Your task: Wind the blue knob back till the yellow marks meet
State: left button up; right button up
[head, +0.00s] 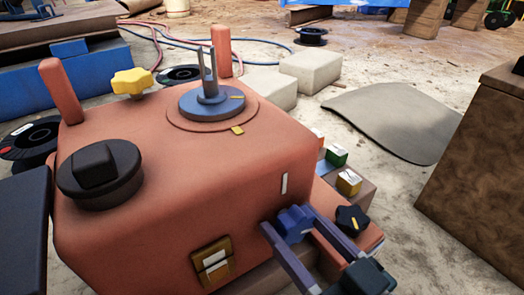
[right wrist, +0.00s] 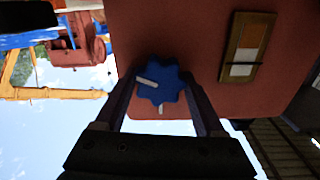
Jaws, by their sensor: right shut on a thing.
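The blue lobed knob (head: 294,223) is on the lower right side of the red machine (head: 200,185). My right gripper (head: 289,219) is shut on it, one finger on each side. In the right wrist view the knob (right wrist: 165,82) carries a white mark, turned away from the white mark (right wrist: 161,110) on the casing. On top, a blue-grey dial (head: 205,106) with two upright posts has a yellow mark (head: 237,97) pointing right. A second yellow mark (head: 238,130) sits on the casing nearer me; the two are apart. My left gripper is out of view.
A yellow star knob (head: 132,82), a large black knob (head: 100,175) and two red posts stand on the machine. A black knob with a yellow line (head: 352,219) is close to my right gripper. A brown block (head: 475,165) stands at right.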

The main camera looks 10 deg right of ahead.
jog(key=n, duration=0.5)
jog(key=shift+n+p, duration=0.4)
jog(key=n, duration=0.5)
jog(key=shift+f, duration=0.1)
jog(key=n, duration=0.9)
jog(key=shift+b, duration=0.3)
jog(key=shift+n, duration=1.4)
jog(key=o, duration=1.3)
